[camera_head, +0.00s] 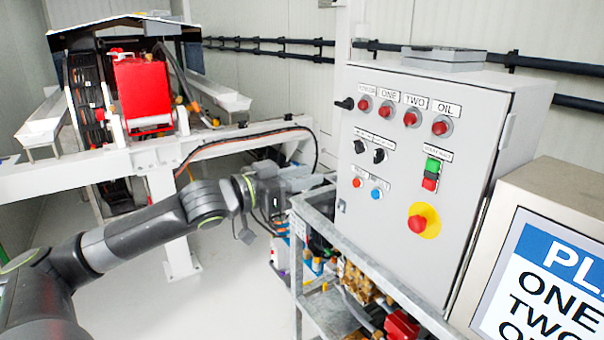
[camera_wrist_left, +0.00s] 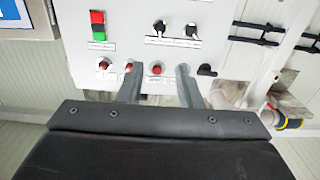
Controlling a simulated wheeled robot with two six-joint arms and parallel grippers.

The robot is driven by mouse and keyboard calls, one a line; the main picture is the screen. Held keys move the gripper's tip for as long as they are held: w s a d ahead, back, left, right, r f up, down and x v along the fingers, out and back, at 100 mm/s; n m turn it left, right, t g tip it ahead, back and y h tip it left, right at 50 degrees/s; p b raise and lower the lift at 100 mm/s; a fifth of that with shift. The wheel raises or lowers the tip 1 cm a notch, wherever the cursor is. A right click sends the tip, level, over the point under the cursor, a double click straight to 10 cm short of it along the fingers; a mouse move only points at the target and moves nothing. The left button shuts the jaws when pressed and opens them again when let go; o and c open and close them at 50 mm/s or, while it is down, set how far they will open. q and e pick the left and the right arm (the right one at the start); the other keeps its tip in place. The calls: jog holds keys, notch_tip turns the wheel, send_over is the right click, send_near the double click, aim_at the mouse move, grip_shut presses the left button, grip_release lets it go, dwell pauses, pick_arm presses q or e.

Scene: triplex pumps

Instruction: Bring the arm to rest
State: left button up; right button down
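My left arm (camera_head: 145,232) reaches in from the lower left of the head view. Its left gripper (camera_head: 318,180) is just left of the grey control panel's lower left side. In the left wrist view, the two fingers of the left gripper (camera_wrist_left: 160,82) stand apart with nothing between them. The control panel (camera_head: 385,230) shows beyond the fingers in the left wrist view (camera_wrist_left: 130,50), with a red lamp (camera_wrist_left: 156,69) visible in the gap. Contact between fingers and panel cannot be told. My right gripper is not in view.
A metal trolley (camera_head: 310,235) with several parts stands under the panel, close to the gripper. A white frame (camera_head: 90,173) carries a red machine (camera_head: 142,90) behind the arm. A sign box (camera_head: 550,240) stands at right. Open floor (camera_head: 235,265) lies below the arm.

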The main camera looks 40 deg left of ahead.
pick_arm(q)
jog(key=shift+w+f, duration=0.1)
jog(key=shift+w, duration=0.15)
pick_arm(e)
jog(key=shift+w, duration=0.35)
